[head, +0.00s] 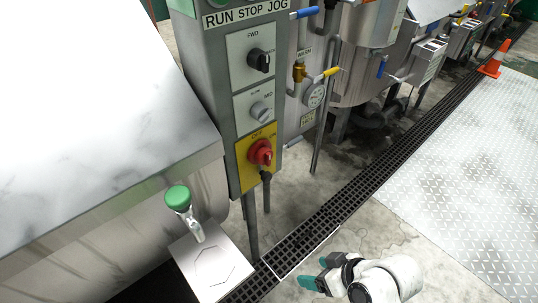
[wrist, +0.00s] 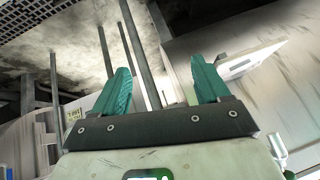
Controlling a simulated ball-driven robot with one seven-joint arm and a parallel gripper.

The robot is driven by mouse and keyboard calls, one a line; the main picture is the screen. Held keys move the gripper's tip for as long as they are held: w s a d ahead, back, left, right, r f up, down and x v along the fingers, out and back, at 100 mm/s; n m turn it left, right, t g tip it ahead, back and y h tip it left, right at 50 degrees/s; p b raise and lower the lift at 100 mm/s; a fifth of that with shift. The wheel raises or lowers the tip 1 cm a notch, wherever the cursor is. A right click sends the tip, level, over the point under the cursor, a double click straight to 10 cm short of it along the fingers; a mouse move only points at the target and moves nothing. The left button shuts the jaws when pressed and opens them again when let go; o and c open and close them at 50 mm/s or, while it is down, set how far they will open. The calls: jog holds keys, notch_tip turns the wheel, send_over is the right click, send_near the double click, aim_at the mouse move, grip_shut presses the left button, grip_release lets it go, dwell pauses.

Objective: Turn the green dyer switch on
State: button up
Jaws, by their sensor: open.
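A green round knob (head: 178,198) sits on a metal stem above a square steel plate (head: 210,270), beside the large steel dyer drum (head: 120,240). A grey control panel (head: 252,90) stands behind it, with a black selector (head: 258,61), a grey selector (head: 261,112) and a red rotary switch (head: 260,152) on a yellow plate. A green piece shows at the panel's cut-off top edge. My gripper (head: 318,272) is low, right of the plate, apart from it and the knob. Its teal fingers are open and empty, as the wrist view (wrist: 161,72) shows.
A dark floor grate (head: 345,205) runs diagonally past the panel. Pipes with a yellow-handled valve (head: 325,73) and a gauge (head: 315,95) stand behind the panel. An orange cone (head: 494,60) is far right.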

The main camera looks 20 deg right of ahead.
jog(key=w+a+r+t+y+p, duration=0.1)
jog(key=w+a+r+t+y, duration=0.1)
jog(key=w+r+t, duration=0.45)
jog(key=m+t+p, duration=0.2)
jog(key=t, duration=0.3)
send_near(270, 160)
jog(key=shift+g+h, duration=0.25)
jog(key=shift+h, duration=0.05)
jog(key=p+x, duration=0.1)
jog(key=x, duration=0.4)
jog(key=p+x, duration=0.1)
jog(key=x, duration=0.4)
jog(key=shift+s+a+r+p, duration=0.15)
jog(key=shift+r+p, duration=0.1)
jog(key=shift+p, duration=0.15)
jog(key=c, duration=1)
